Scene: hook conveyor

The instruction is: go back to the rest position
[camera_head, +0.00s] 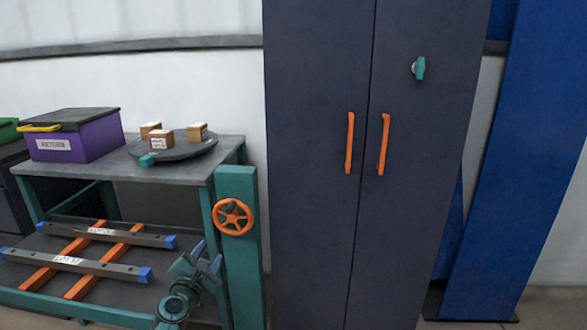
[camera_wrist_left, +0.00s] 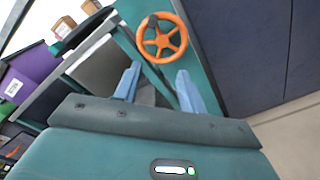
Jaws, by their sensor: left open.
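My left gripper (camera_head: 203,252) is at the lower middle-left of the head view, in front of the workbench's lower part. Its two blue fingers stand apart and nothing is between them. In the left wrist view the open fingers (camera_wrist_left: 157,85) point toward the bench, with the orange handwheel (camera_wrist_left: 162,38) beyond them. The orange handwheel also shows in the head view (camera_head: 233,217), on a teal post up and to the right of the gripper, apart from it. My right gripper is in neither view.
A workbench (camera_head: 190,175) carries a purple bin (camera_head: 85,142) and a dark round turntable (camera_head: 185,150) with small boxes. Its lower shelf holds grey bars (camera_head: 75,265) over orange rails. A tall dark cabinet (camera_head: 315,230) with orange handles stands right; a blue panel (camera_head: 520,170) is beyond.

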